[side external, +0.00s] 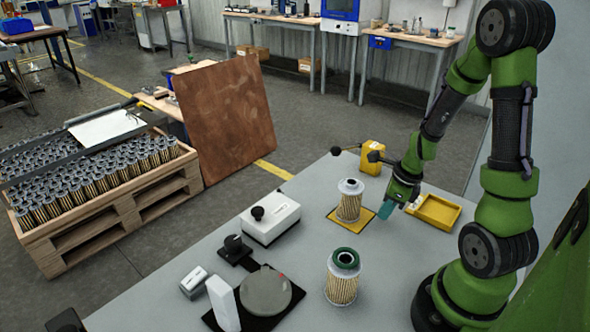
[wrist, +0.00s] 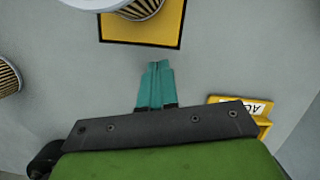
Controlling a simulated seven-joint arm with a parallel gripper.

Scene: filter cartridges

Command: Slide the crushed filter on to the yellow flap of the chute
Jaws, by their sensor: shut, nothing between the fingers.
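A pleated filter (side external: 349,207) with a silver cap stands upright on a flat yellow square with a dark edge (side external: 333,215), which looks like the flap. In the wrist view the filter (wrist: 146,8) and yellow square (wrist: 150,34) are at the top, partly cut off. A second filter (side external: 342,283) with a green top stands nearer the side camera, on the grey table. I cannot make out crushing on either. My gripper (side external: 385,210) is shut and empty, its teal fingers (wrist: 157,82) pointing at the yellow square, just right of it in the side view and apart from the filter.
A yellow tray (side external: 437,212) lies right of my gripper. A yellow box with a black-knobbed lever (side external: 372,157) stands behind. A white box (side external: 270,219), a round grey disc (side external: 266,290) and a white block (side external: 222,303) occupy the left. A filter pallet (side external: 120,220) stands beyond the table.

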